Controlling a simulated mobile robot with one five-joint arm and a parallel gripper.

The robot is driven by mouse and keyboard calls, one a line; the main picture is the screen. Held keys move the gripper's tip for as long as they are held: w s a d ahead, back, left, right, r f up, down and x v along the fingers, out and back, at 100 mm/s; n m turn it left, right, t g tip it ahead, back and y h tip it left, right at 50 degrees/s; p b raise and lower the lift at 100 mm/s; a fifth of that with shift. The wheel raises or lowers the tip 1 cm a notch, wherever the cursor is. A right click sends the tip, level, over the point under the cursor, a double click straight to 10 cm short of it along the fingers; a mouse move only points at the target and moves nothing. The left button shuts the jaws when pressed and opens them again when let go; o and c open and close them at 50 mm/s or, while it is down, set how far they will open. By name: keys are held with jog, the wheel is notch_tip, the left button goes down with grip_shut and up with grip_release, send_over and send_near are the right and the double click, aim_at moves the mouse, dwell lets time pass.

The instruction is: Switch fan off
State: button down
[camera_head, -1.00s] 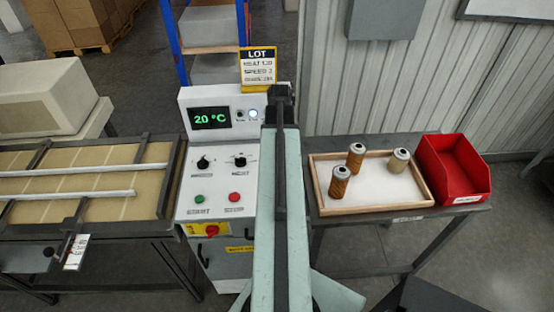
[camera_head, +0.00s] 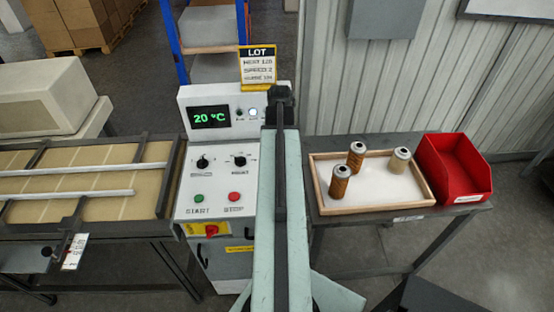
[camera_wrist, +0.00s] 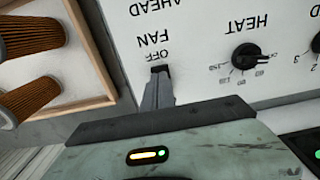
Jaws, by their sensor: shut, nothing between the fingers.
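The control panel (camera_head: 216,185) stands ahead, with a green 20 °C display, two black knobs and a green and a red button. My arm covers its right side in the head view, so the fan switch is hidden there. In the wrist view the panel appears upside down, with the FAN label (camera_wrist: 153,40) and the word OFF beside it. My gripper (camera_wrist: 159,78) is shut and empty, its tips right at the OFF mark. They cover the fan switch, so its position and any contact cannot be told. The HEAT knob (camera_wrist: 246,56) is to the right.
A wooden tray (camera_head: 372,210) with three filter cartridges stands right of the panel, beside a red bin (camera_head: 455,170). The tray edge (camera_wrist: 75,108) shows at the left of the wrist view. A conveyor (camera_head: 90,190) is on the left. A LOT sign (camera_head: 257,66) stands above the panel.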

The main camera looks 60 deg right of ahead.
jog(key=shift+f+b, duration=0.7)
jog(key=shift+f, duration=0.05)
jog(key=shift+r, duration=0.1)
notch_tip(320, 180, up, 7)
jog(key=p, duration=0.7)
dwell(0.4)
